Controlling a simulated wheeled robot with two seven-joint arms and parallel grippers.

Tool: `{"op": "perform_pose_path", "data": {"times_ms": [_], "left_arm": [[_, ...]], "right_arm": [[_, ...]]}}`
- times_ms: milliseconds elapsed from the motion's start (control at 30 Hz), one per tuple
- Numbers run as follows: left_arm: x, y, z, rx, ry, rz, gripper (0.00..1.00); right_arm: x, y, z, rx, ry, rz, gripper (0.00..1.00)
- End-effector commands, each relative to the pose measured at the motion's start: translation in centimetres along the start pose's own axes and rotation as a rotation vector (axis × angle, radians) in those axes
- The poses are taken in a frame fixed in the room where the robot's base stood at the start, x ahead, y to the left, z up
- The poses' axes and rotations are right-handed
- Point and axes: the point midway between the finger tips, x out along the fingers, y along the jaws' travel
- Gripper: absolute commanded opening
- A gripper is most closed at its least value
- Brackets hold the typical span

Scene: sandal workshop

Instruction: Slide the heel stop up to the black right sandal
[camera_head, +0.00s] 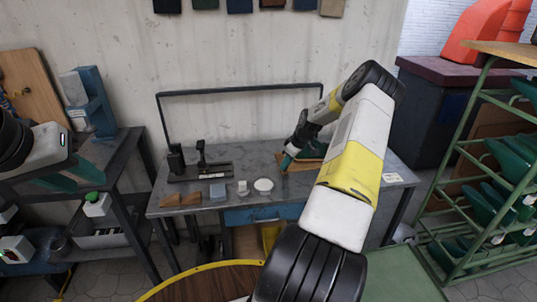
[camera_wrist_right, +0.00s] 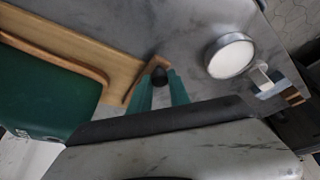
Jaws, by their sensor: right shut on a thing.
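My right gripper (camera_head: 288,160) reaches down to a wooden board (camera_head: 283,158) at the right of the workbench. In the right wrist view, the teal fingers of my right gripper (camera_wrist_right: 160,88) are shut on a black knob on a small angled wooden piece, which looks like the heel stop (camera_wrist_right: 158,64). It sits at the end of the board (camera_wrist_right: 118,62). I cannot make out a black sandal. My left gripper (camera_head: 70,178) is open and empty at the far left.
A green rack (camera_head: 460,228) stands right. A round table (camera_head: 205,283) is in front.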

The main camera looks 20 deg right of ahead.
Motion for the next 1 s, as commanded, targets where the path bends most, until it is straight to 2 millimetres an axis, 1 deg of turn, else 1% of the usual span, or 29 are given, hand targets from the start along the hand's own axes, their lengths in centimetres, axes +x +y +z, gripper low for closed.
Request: {"op": "perform_pose_path", "data": {"times_ms": [133, 333, 600, 633, 700, 733, 1000], "left_arm": [[0.0, 0.0, 0.0, 0.0, 0.0, 0.0, 0.36], [0.0, 0.0, 0.0, 0.0, 0.0, 0.0, 0.36], [0.0, 0.0, 0.0, 0.0, 0.0, 0.0, 0.36], [0.0, 0.0, 0.0, 0.0, 0.0, 0.0, 0.36], [0.0, 0.0, 0.0, 0.0, 0.0, 0.0, 0.36], [0.0, 0.0, 0.0, 0.0, 0.0, 0.0, 0.36], [0.0, 0.0, 0.0, 0.0, 0.0, 0.0, 0.36]], "right_arm": [[-0.3, 0.9, 0.7, 0.003, 0.0, 0.002, 0.0], [-1.2, 3.1, 2.8, 0.003, -0.001, 0.005, 0.0], [-1.2, 3.2, 2.9, 0.001, -0.002, 0.006, 0.0], [-1.2, 3.2, 2.9, 0.001, -0.002, 0.006, 0.29], [-1.2, 3.2, 2.9, 0.001, -0.001, 0.005, 0.42], [-1.2, 3.1, 2.9, 0.001, -0.001, 0.004, 0.44], [-1.2, 3.0, 2.7, 0.0, 0.0, 0.002, 0.44]]}}
